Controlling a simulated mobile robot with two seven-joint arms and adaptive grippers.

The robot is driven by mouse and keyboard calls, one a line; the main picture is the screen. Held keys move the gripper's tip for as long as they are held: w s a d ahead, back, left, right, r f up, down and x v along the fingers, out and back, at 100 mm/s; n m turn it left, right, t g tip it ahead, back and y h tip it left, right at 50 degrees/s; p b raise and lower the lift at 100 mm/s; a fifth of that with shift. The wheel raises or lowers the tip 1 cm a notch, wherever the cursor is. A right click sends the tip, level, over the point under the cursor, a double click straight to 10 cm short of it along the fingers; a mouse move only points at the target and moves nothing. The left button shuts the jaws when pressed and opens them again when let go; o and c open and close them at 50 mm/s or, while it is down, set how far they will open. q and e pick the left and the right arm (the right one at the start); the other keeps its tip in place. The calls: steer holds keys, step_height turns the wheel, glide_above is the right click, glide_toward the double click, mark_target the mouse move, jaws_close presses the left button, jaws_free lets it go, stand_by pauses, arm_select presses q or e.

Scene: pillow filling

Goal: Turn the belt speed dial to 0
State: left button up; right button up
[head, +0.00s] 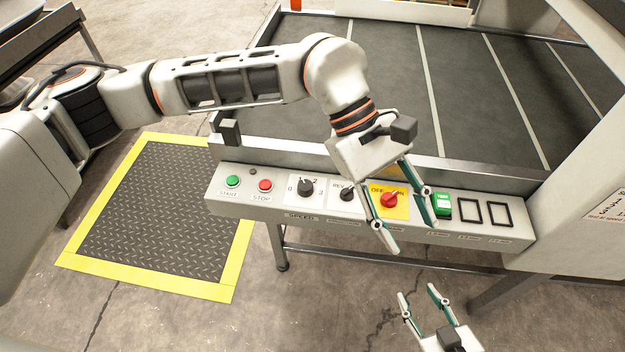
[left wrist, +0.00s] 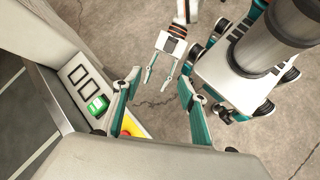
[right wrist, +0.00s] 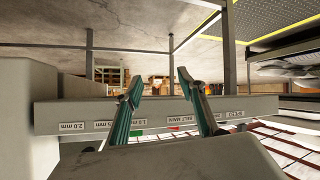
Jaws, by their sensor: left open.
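The black speed dial (head: 306,188) sits on a white plate marked 0 to 3 on the control panel (head: 330,222). Its pointer looks turned up toward the 1, but it is too small to read surely. My left gripper (head: 414,236) is open and empty, to the right of the dial. In the head view its fingers straddle the red rotary switch (head: 390,199) on its yellow plate; I cannot tell whether they touch it. My right gripper (head: 418,291) is open and empty, below and in front of the panel. It faces the panel's labelled front (right wrist: 70,115) in the right wrist view.
The panel also carries a green start button (head: 233,181), a red stop button (head: 265,185), a black REV dial (head: 347,194), and a green rocker switch (head: 442,204). The conveyor belt (head: 390,80) lies behind. A yellow-edged mat (head: 165,215) is on the floor left.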

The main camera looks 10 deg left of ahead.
arm_select(q)
steer(key=w+a+f+m+t+y+b, duration=0.25)
steer(key=w+a+f+y, duration=0.3)
steer(key=w+a, duration=0.45)
steer(key=t+y+b, duration=0.1)
steer(key=t+y, duration=0.1)
steer(key=t, duration=0.1)
glide_above(305, 184)
steer(key=shift+d+r+g, duration=0.15)
steer(key=shift+d+g, duration=0.1)
steer(key=shift+d, duration=0.15)
steer(key=shift+a, duration=0.15)
step_height(305, 184, down, 6)
steer(key=shift+a+f+b, duration=0.1)
steer(key=shift+f+b, duration=0.1)
steer(key=shift+b, duration=0.65)
steer(key=shift+f, duration=0.55)
arm_select(e)
steer(key=shift+y, duration=0.3)
steer(key=f, duration=0.1)
steer(key=s+a+f, duration=0.1)
steer(key=a+f, duration=0.1)
steer(key=f, duration=0.1)
steer(key=shift+s, duration=0.2)
arm_select(q)
steer(key=c, duration=1.1)
